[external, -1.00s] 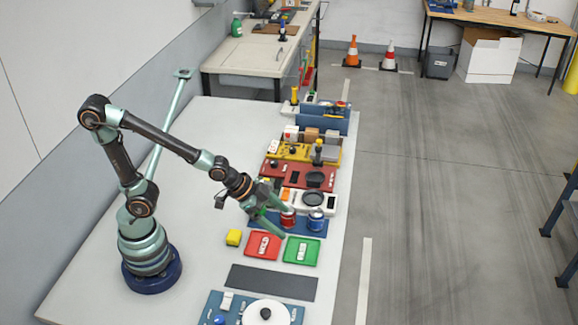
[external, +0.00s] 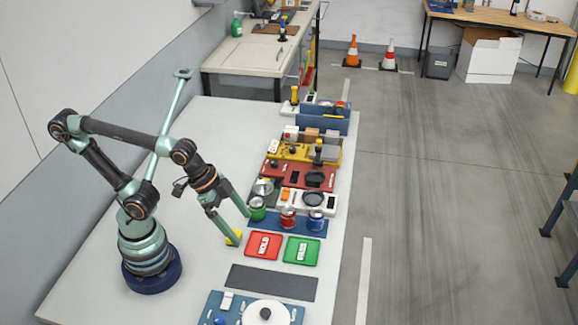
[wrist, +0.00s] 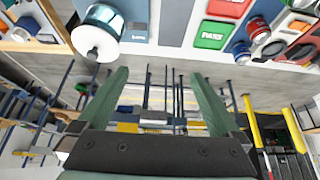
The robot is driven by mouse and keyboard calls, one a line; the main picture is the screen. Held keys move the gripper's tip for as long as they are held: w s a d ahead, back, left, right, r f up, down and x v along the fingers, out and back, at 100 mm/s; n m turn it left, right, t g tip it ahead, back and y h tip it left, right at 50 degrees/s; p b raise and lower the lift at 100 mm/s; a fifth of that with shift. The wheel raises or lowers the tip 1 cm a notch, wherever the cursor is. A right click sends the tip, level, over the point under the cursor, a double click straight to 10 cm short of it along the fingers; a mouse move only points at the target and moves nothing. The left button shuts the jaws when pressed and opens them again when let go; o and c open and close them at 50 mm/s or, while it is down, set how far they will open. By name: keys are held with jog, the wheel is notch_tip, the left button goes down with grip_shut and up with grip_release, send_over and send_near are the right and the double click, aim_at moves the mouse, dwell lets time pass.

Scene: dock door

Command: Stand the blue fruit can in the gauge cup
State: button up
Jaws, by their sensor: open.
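The blue fruit can (external: 315,220) stands upright at the right end of a row of cans on a blue mat (external: 284,231). A blue can also shows in the wrist view (wrist: 239,52), near the upper right. My gripper (external: 243,227) is open and empty, left of the row.
A red can (external: 288,217) and a green can (external: 257,209) stand left of the blue can. A red tray (external: 263,246) and a green tray (external: 301,251) lie in front.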

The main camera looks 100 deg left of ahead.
jog(key=w+a+f+t, duration=0.1)
jog(key=w+a+f, duration=0.25)
jog(key=w, duration=0.25)
jog(key=n+t+y, duration=0.2)
jog(key=t+y, duration=0.3)
jog(key=y, duration=0.2)
send_near(316, 212)
jog(key=w, duration=0.2)
jog(key=x, duration=0.6)
jog(key=shift+a+f, duration=0.4)
jog(key=shift+a, duration=0.1)
jog(key=shift+f+x, duration=0.15)
jog(key=shift+x, duration=1.2)
jog(key=shift+f+x, duration=0.1)
jog(key=shift+x, duration=1.2)
jog(key=shift+d, duration=0.15)
grip_shut()
